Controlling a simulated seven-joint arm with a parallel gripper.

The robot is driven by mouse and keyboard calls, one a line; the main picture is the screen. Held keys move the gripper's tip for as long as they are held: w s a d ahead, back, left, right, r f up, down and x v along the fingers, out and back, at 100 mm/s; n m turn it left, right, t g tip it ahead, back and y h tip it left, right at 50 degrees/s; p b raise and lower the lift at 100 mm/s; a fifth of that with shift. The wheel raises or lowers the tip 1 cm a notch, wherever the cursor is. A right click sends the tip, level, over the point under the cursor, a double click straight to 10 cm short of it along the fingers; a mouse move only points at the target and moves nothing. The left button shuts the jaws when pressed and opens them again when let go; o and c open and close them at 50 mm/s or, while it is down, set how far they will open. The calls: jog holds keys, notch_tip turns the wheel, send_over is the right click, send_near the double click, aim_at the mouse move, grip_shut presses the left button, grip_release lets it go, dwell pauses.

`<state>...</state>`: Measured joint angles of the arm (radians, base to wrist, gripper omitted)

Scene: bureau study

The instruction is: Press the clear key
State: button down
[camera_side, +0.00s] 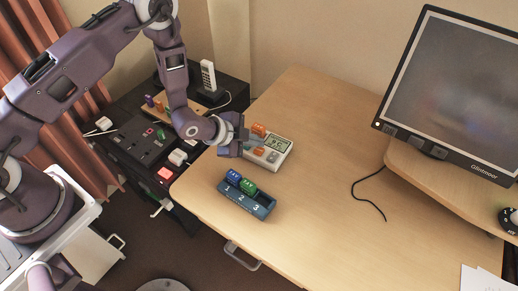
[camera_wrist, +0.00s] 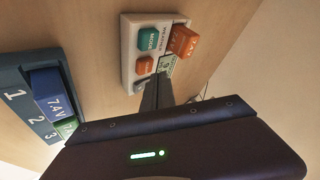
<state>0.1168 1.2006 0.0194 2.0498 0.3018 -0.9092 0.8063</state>
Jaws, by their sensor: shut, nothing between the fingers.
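A small white device (camera_side: 277,150) with a display and coloured keys lies on the desk, and it also shows in the wrist view (camera_wrist: 129,60). In the wrist view it has a teal key marked MODE (camera_wrist: 149,39), a small orange key (camera_wrist: 144,65) and a raised orange block (camera_wrist: 184,41). I cannot read a clear label on any key; part of the device is hidden behind my fingers. My gripper (camera_wrist: 158,80) is shut and empty, its tips over the device's near edge beside the display. I cannot tell whether they touch it. In the side view my gripper (camera_side: 246,146) covers the device's left side.
A blue holder (camera_side: 260,210) numbered 1 to 3, with a blue and a green block in it, stands in front of the device. A monitor (camera_side: 450,90) stands at right, a black cable (camera_side: 370,195) before it. A dark side table (camera_side: 130,145) with switches is at left.

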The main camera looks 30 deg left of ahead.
aim_at(256, 151)
jog(key=shift+f, duration=0.1)
jog(key=shift+f, duration=0.3)
jog(key=shift+f, duration=0.55)
dwell(0.5)
jog(key=shift+r, duration=0.95)
jog(key=shift+r, duration=2.5)
